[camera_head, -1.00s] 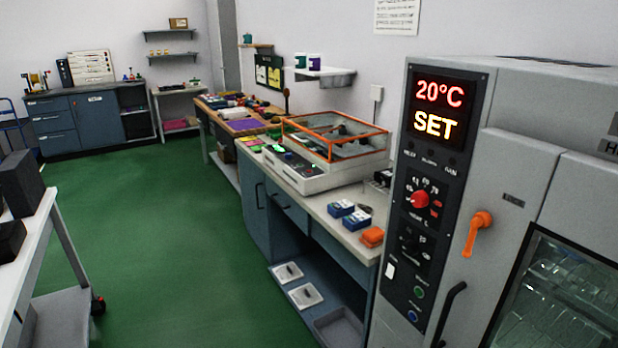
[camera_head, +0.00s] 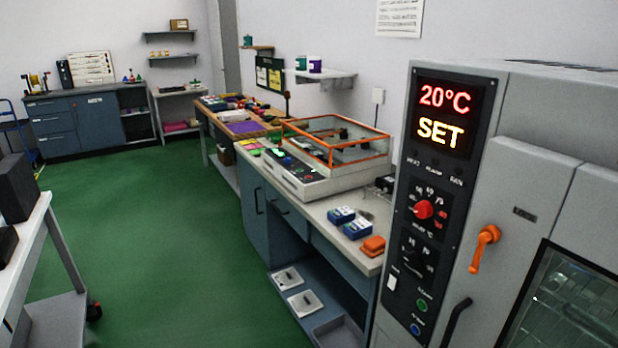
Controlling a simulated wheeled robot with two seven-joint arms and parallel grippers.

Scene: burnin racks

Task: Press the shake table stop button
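The shake table (camera_head: 305,186) is a pale box on the bench at the middle right, with an orange-framed clear cover (camera_head: 335,148) on top. Its sloped front panel (camera_head: 292,168) carries several small buttons, with green and red spots among them. The buttons are too small to tell which one is the stop button. Neither of my grippers shows in this view.
A grey oven (camera_head: 520,130) with a "20°C SET" display stands close at the right. Blue boxes (camera_head: 350,221) and an orange block (camera_head: 373,246) lie on the bench. A white cart (camera_head: 55,250) is at the left. The green floor (camera_head: 165,240) between is clear.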

